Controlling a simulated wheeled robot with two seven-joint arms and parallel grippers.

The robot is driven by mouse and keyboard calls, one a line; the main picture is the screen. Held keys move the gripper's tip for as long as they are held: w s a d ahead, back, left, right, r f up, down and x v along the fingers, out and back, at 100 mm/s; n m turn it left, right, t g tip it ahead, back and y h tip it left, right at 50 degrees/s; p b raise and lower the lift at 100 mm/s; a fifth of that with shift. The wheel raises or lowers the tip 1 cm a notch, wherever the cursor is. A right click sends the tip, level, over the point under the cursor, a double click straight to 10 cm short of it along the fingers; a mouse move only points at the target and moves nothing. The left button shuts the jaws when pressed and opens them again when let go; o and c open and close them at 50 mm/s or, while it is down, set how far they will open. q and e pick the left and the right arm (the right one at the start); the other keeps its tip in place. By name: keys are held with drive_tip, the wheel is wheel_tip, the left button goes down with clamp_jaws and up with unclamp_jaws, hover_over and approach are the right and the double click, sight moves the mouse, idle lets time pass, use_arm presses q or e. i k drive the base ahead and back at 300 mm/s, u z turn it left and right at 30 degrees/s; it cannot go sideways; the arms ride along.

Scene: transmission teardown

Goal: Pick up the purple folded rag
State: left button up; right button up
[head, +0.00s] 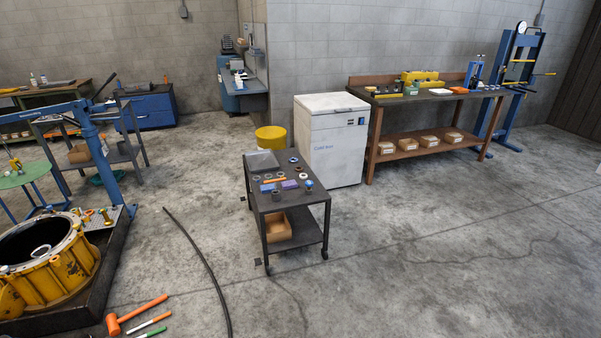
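The purple folded rag (289,184) lies flat on the top of the dark wheeled cart (262,209) in the middle of the head view. It is small at this distance. A blue flat piece (268,187) lies just left of it, and an orange strip (275,180) lies just behind. Several small round parts stand around it, among them a blue and white one (308,184) to its right. Neither of my grippers shows in the head view.
A white chest (330,145) and a yellow drum (271,138) stand behind the cart. A black hose (205,262) lies on the floor left of it. An orange mallet (135,315) lies near the yellow housing (60,275). Floor in front and right is clear.

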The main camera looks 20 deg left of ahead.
sight(290, 184)
drive_tip(key=i, duration=2.55)
drive_tip(key=u, duration=0.75)
